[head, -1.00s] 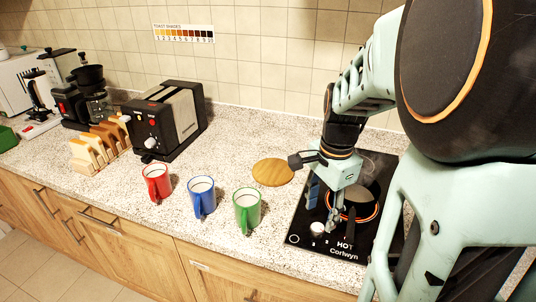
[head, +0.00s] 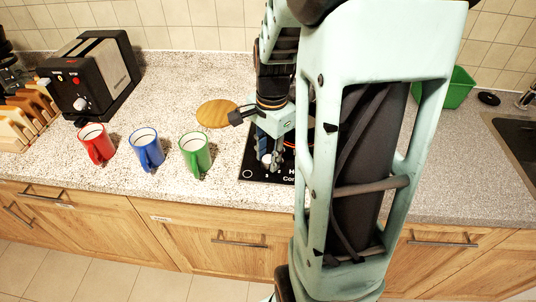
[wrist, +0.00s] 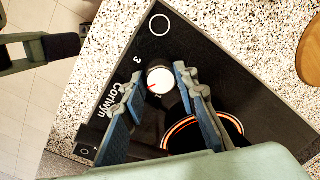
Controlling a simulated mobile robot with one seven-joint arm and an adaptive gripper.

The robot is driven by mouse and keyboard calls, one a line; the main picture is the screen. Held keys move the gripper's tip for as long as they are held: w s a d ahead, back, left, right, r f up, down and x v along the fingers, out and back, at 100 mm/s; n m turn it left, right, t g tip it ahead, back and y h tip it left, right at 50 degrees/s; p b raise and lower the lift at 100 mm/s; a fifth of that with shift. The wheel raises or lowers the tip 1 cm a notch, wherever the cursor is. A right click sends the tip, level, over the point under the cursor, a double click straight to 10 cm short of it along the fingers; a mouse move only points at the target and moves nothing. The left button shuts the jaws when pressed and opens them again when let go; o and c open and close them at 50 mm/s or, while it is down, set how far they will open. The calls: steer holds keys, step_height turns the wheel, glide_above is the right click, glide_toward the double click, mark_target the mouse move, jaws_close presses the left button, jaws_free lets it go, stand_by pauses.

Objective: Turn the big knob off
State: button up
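The white round knob (wrist: 160,80) with a red mark sits on the black Corlwyn cooktop (wrist: 215,60), near its front edge. The red mark points to the lower left in the wrist view. My gripper (wrist: 160,79) is open, its two blue-padded fingers pointing down at the cooktop. In the wrist view the knob shows between the fingertips; I cannot tell whether they touch it. In the head view my gripper (head: 271,160) is over the front left of the cooktop, and my arm hides most of the cooktop. A burner ring (wrist: 205,128) glows orange beside the fingers.
Green (head: 195,154), blue (head: 147,150) and red (head: 97,144) mugs stand left of the cooktop. A round wooden board (head: 217,113) lies behind them. A black toaster (head: 95,75) stands at the back left. A green bin (head: 458,88) and sink (head: 517,140) are right.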

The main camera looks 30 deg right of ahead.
steer(key=shift+c, duration=1.3)
steer(key=n, duration=0.6)
steer(key=shift+d+n, duration=0.1)
steer(key=shift+n, duration=0.3)
steer(key=n, duration=0.3)
steer(key=shift+n, duration=0.3)
steer(key=n, duration=0.3)
steer(key=shift+w+n+g+b, duration=0.1)
steer(key=shift+n+g+b, duration=0.2)
steer(key=shift+b, duration=0.05)
steer(key=n, duration=0.5)
steer(key=shift+d, duration=0.1)
steer(key=shift+n, duration=2.4)
